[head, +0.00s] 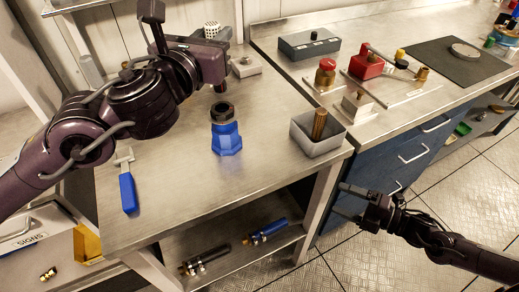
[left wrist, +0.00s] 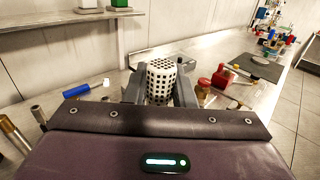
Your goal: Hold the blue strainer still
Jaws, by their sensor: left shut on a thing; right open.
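The blue strainer body (head: 227,138), with a dark ring on its open top, stands upright on the steel bench in the head view. My left gripper (head: 211,34) is behind and above it, apart from it. In the left wrist view its fingers are shut on a white perforated cylinder (left wrist: 161,82), which also shows in the head view (head: 211,29). My right gripper (head: 341,200) is open and empty, low in front of the blue drawers, away from the strainer.
A grey bin (head: 318,142) with brown rods stands right of the strainer. A blue-handled tool (head: 127,192) lies to the left. A red block (head: 366,66) and other fittings sit on the right counter. Bench around the strainer is clear.

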